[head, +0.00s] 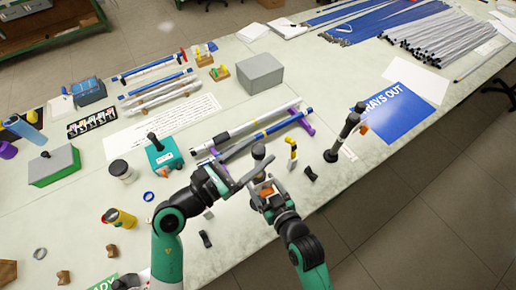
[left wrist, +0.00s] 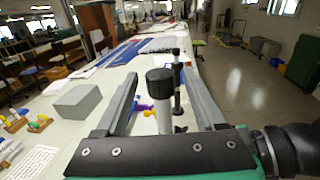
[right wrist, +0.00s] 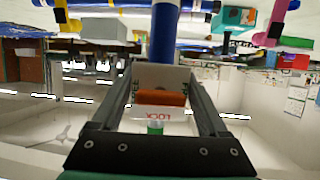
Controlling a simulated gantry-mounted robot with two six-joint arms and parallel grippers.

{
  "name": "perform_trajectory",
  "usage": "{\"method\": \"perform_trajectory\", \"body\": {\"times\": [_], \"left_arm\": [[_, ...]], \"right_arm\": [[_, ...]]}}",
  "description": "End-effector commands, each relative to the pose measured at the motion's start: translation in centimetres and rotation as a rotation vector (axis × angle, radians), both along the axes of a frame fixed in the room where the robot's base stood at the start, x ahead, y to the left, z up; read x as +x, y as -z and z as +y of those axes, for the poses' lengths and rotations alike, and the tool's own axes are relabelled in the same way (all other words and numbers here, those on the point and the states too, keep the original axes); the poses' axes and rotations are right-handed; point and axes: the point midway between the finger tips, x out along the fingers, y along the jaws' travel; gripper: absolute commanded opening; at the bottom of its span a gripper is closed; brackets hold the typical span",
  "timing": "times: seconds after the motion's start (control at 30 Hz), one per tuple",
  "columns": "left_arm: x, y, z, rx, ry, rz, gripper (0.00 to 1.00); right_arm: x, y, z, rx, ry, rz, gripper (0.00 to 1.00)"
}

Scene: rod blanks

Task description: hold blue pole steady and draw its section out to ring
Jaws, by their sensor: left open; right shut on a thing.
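A pole with a black cap (head: 258,151) stands between my two grippers in the head view. In the left wrist view, the black cap (left wrist: 160,77) tops a pale grey section (left wrist: 164,115) between the jaws. My left gripper (head: 250,172) is open, with its fingers apart on either side of the pole. My right gripper (head: 266,190) is lower and shut on the pole. In the right wrist view, the blue pole (right wrist: 164,35) runs up from a grey block with an orange part (right wrist: 161,98) between the fingers. I cannot make out a ring mark on the section.
Silver and blue poles (head: 262,130) lie on purple supports behind the grippers. A dark upright stand (head: 347,130) is to the right. A yellow-handled tool (head: 292,150) lies close by. A grey box (head: 260,73) is farther back. A blue ring (head: 148,197) lies at left.

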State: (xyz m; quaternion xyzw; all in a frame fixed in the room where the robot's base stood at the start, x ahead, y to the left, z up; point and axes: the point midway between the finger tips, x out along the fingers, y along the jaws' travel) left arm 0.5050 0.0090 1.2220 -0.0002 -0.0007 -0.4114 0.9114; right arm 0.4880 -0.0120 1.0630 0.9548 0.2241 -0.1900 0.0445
Motion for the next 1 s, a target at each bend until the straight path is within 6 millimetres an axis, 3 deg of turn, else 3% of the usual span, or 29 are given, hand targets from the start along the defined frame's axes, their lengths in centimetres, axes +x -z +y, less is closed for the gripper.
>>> {"method": "perform_trajectory", "body": {"times": [0.43,0.6,0.93,0.97,1.0], "left_arm": [[-6.4,0.1,7.4,0.001,-0.006,0.001,0.71],[-7.3,0.0,8.2,0.000,-0.002,0.000,0.71],[-7.3,0.0,8.2,0.000,-0.001,0.000,0.71],[-7.3,0.0,8.2,0.000,-0.001,0.000,0.71],[-7.3,0.0,8.2,0.000,-0.001,0.000,0.71]], "right_arm": [[0.0,0.1,0.0,-0.001,-0.001,0.002,0.00],[0.0,0.1,0.0,-0.001,-0.001,0.002,0.00],[0.0,0.1,0.0,-0.001,-0.001,0.002,0.00],[0.0,0.1,0.0,-0.001,-0.001,0.002,0.83],[0.0,0.1,0.0,-0.001,-0.001,0.002,0.90]]}}
